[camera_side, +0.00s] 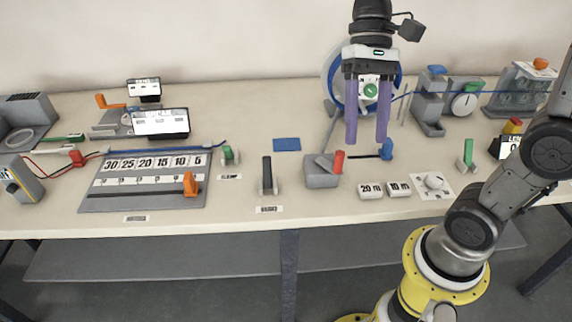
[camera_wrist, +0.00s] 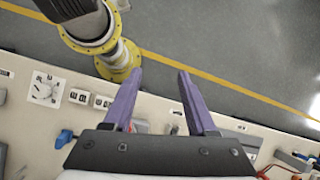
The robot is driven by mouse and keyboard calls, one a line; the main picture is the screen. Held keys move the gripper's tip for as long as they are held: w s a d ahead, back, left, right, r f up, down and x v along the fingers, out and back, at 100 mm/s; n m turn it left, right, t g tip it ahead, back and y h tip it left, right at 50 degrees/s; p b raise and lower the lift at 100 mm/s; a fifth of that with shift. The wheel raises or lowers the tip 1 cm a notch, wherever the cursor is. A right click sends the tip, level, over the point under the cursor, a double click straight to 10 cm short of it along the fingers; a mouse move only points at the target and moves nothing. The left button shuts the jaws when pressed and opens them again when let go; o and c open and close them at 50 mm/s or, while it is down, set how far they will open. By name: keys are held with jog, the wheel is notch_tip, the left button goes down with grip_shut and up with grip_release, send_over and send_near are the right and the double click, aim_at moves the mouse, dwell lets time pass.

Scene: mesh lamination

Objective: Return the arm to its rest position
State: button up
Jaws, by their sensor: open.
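My gripper (camera_side: 367,140) has two purple fingers and hangs pointing down above the workbench in the side view, in front of a blue-rimmed disc (camera_side: 334,76). The fingers are apart with nothing between them. In the wrist view my gripper (camera_wrist: 158,72) also shows both fingers spread and empty, reaching over the bench's front edge toward the floor. The fingertips look clear of the bench and of the things on it.
The workbench (camera_side: 330,220) holds a grey block with a red lever (camera_side: 322,172), a black lever (camera_side: 267,176), weights marked 20 and 10 (camera_side: 370,191), a numbered board (camera_side: 120,200) and a blue patch (camera_side: 287,144). Grey devices (camera_side: 430,110) stand at the back right. The air around the gripper looks clear.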

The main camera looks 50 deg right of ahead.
jog(key=s+d+f+n+t+h, duration=0.4)
jog(key=d+n+t, duration=0.1)
jog(key=t, duration=0.4)
jog(key=shift+s+d+f+n+h, duration=0.25)
jog(key=shift+s+d+n+h, duration=0.05)
jog(key=shift+d+n, duration=0.1)
dwell(0.4)
